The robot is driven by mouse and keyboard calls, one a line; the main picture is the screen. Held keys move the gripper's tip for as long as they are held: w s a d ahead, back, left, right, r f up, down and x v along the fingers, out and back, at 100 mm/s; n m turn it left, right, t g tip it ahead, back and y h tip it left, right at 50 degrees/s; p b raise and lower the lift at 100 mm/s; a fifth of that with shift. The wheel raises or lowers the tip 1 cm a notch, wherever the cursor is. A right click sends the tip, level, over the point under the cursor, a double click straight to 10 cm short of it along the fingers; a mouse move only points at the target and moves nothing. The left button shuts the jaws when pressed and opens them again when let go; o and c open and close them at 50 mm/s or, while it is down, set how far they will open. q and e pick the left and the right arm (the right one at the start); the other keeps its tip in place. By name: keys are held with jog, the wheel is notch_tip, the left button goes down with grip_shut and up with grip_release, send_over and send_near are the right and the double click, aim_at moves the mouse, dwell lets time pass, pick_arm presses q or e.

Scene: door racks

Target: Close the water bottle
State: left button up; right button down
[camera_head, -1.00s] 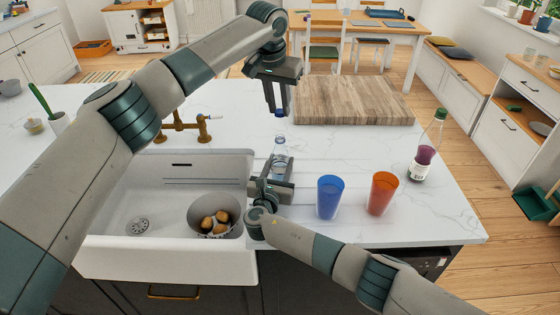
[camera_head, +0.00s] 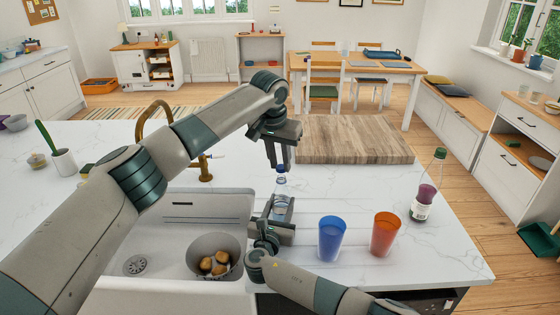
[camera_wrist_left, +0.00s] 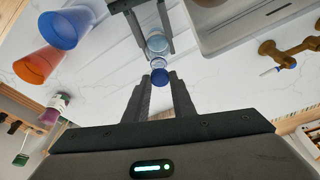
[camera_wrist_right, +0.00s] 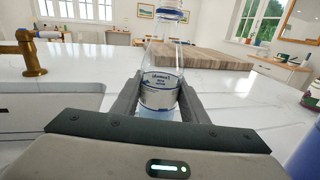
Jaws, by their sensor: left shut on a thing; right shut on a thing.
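A clear water bottle (camera_head: 281,197) with a white and blue label (camera_wrist_right: 160,94) stands upright beside the sink. My right gripper (camera_head: 281,211) is shut around its body, one finger on each side in the right wrist view (camera_wrist_right: 158,90). My left gripper (camera_head: 281,163) points down over the bottle and is shut on the blue cap (camera_head: 281,169). In the left wrist view the cap (camera_wrist_left: 160,77) is between the fingertips, in line with the bottle's neck and its blue ring (camera_wrist_left: 158,61). The cap is at the mouth; I cannot tell whether it touches.
A blue cup (camera_head: 331,238) and an orange cup (camera_head: 385,234) stand right of the bottle. A wooden board (camera_head: 350,140) lies behind it. A dark bottle with a green cap (camera_head: 427,187) stands at the right. The sink (camera_head: 150,232) holds a bowl (camera_head: 216,240).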

aim_at(278, 166)
pick_arm(q)
jog(key=shift+f, duration=0.1)
jog(key=shift+f, duration=0.8)
jog(key=shift+f, duration=0.55)
dwell(0.6)
jog(key=m, duration=0.3)
jog(key=m+g+h, duration=0.1)
jog(key=m, duration=0.2)
jog(key=shift+w+a+m, duration=0.15)
jog(key=shift+w+m, duration=0.05)
jog(key=shift+m, duration=0.2)
pick_arm(e)
jog(key=shift+f, duration=0.1)
pick_arm(q)
jog(key=m, duration=0.1)
jog(key=m+g, duration=0.1)
jog(key=m, duration=0.2)
jog(key=shift+w+h, duration=0.25)
jog(key=shift+h, duration=0.15)
jog(key=shift+a+m+g, duration=0.1)
jog(key=shift+m+g, duration=0.3)
jog(key=shift+m, duration=0.6)
jog(key=o, duration=1)
